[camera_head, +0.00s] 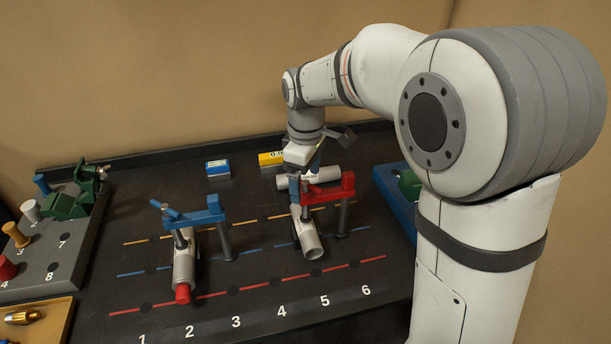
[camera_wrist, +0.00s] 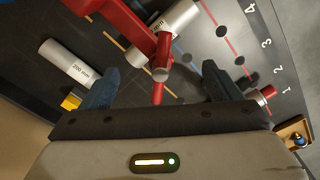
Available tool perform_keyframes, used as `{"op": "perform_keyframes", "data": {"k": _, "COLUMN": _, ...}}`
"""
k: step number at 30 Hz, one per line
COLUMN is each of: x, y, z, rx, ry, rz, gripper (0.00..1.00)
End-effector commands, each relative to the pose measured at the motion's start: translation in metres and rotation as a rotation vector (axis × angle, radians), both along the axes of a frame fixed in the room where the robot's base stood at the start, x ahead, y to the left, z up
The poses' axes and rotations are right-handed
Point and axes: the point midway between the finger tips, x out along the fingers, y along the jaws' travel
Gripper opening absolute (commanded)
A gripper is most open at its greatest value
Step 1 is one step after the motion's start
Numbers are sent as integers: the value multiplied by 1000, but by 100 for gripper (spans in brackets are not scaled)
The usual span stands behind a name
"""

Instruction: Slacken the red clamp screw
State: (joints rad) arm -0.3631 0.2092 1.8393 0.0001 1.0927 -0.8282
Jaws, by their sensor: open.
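The red clamp (camera_head: 332,191) stands on a dark post at the right of the board, its arm over a silver pipe (camera_head: 308,235). The red clamp also shows in the wrist view (camera_wrist: 122,18), with its red screw (camera_wrist: 163,50) ending in a grey tip and a thin red bar near it. My gripper (camera_wrist: 160,88) is open, with blue fingers on either side of the screw's line; I see no contact. In the head view my gripper (camera_head: 305,178) is at the clamp's left end and partly hides the screw.
A blue clamp (camera_head: 205,216) holds another pipe (camera_head: 183,262) with a red end at left. A loose pipe marked 200 mm (camera_wrist: 68,62) lies behind the red clamp. Blue (camera_head: 217,168) and yellow (camera_head: 270,158) boxes stand at the back. The front board is mostly clear.

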Motion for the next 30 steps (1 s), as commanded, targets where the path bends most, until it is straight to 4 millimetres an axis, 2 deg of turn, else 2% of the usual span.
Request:
{"op": "perform_keyframes", "data": {"k": 6, "x": 0, "y": 0, "z": 0, "rx": 0, "ry": 0, "rz": 0, "gripper": 100}}
{"op": "perform_keyframes", "data": {"k": 14, "x": 0, "y": 0, "z": 4, "rx": 1, "ry": -1, "rz": 0, "gripper": 100}}
{"op": "perform_keyframes", "data": {"k": 24, "x": 1, "y": 0, "z": 58, "rx": 1, "ry": -3, "rz": 0, "gripper": 100}}
{"op": "perform_keyframes", "data": {"k": 30, "x": 0, "y": 0, "z": 76, "rx": 0, "ry": 0, "rz": 0, "gripper": 100}}
